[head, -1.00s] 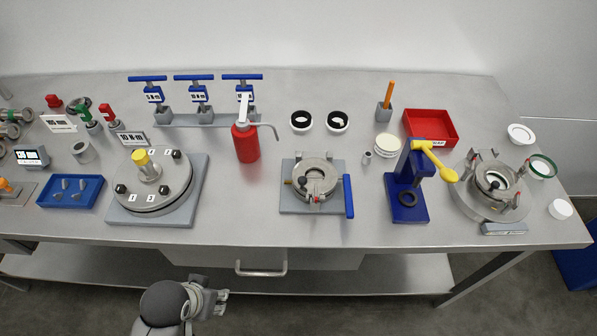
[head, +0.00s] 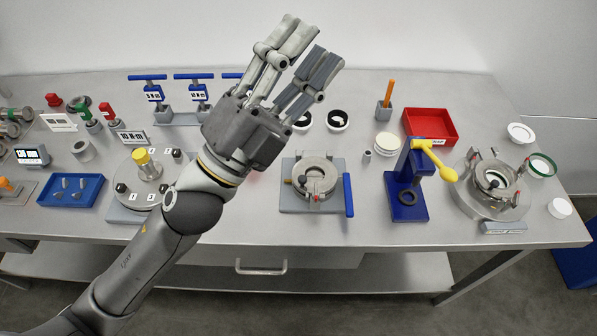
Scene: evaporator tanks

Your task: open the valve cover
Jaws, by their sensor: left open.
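My left gripper (head: 309,46) is raised above the bench in the middle of the head view, open and empty, its fingers pointing up and right. No label marks a valve cover, so I cannot tell which part it is. A round steel lid (head: 135,187) with a yellow knob (head: 141,157) and numbered bolts sits on a grey plate at left, partly hidden by my arm. A ring-shaped fitting (head: 314,182) with a blue lever (head: 348,195) stands on a grey plate at the centre. A clamped round fitting (head: 492,180) stands at right. My right gripper is out of view.
A blue press (head: 407,185) with a yellow handle (head: 440,162) stands right of centre. A red tray (head: 430,127) lies behind it. Blue-handled T-shaped valves (head: 154,94) stand at the back left. A blue tray (head: 71,190) lies at left. The bench's front middle is clear.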

